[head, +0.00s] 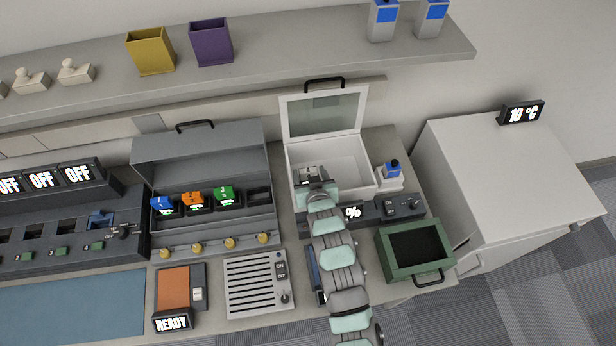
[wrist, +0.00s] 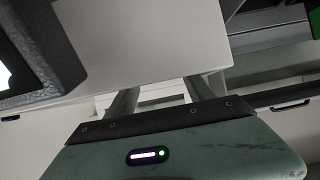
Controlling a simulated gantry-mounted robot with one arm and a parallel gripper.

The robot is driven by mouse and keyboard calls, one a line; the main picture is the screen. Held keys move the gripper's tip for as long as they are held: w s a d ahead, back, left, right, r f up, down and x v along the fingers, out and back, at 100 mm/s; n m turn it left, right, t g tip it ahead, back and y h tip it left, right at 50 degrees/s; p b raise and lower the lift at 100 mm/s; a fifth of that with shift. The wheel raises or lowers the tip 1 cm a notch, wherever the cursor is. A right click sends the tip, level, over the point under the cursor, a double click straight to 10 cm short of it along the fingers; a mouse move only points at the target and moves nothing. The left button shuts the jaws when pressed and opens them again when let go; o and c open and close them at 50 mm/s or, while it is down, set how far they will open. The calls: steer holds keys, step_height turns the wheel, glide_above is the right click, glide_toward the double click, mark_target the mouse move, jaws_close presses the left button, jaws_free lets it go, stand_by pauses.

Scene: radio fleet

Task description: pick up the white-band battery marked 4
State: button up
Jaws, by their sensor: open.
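I cannot make out a white-band battery marked 4 in either view. Blue 1 (head: 163,205), orange 2 (head: 194,201) and green 3 (head: 225,197) batteries stand in the grey charger case (head: 200,158), whose rightmost slot (head: 259,196) looks empty. My gripper (head: 308,172) is over the left part of the open white box (head: 340,163), and my arm hides part of it. In the wrist view my gripper (wrist: 162,98) has its two fingers apart, with no battery visible between them.
The box's raised lid (head: 325,115) stands behind my gripper. A blue-topped device (head: 391,172) is right of the box. A green open bin (head: 415,250) is at the front right. The vented grey panel (head: 258,285) is left of my arm.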

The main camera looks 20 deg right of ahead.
mark_target(308, 172)
steer(key=shift+x, duration=1.5)
steer(key=shift+f, duration=0.1)
steer(key=c, duration=1.3)
steer(key=shift+s, duration=0.1)
